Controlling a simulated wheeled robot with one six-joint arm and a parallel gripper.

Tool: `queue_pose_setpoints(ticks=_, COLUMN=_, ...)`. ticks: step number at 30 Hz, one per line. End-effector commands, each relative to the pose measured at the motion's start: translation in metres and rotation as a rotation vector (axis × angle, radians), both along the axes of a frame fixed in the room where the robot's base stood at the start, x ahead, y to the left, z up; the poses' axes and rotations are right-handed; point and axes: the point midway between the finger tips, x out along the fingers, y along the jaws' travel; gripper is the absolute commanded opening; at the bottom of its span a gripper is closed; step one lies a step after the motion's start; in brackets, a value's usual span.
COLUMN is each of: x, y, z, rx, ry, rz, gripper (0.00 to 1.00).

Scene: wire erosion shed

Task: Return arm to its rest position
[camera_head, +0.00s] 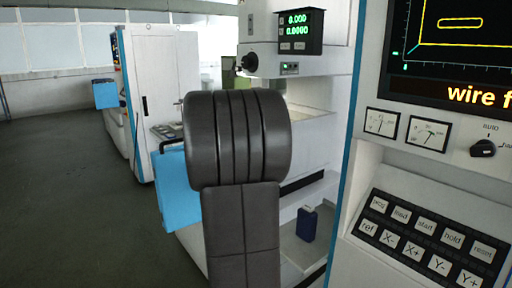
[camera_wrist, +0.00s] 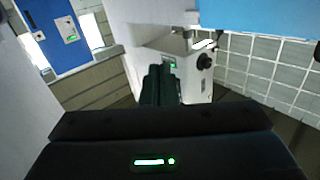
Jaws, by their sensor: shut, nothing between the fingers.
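My gripper (camera_wrist: 159,84) shows in the wrist view as dark fingers pressed together, shut and empty. Behind the fingertips in that view is a white machine part with a small green display and a black knob (camera_wrist: 204,61). I cannot tell how far apart they are. In the head view my dark grey arm fills the middle and hides part of the machine behind it. My gripper does not show in the head view.
A control panel with a key block (camera_head: 425,240) stands close at right. A white machine with a green readout (camera_head: 297,24) stands behind my arm. A white cabinet (camera_head: 165,95) is further back left. The grey floor (camera_head: 60,200) at left is clear.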

Motion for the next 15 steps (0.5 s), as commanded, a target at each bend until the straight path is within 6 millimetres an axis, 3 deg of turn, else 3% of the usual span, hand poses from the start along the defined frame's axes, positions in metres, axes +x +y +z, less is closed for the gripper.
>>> queue_pose_setpoints(ticks=15, x=-0.047, y=-0.032, z=-0.032, rx=-0.025, ry=-0.046, rz=-0.361, gripper=0.00)
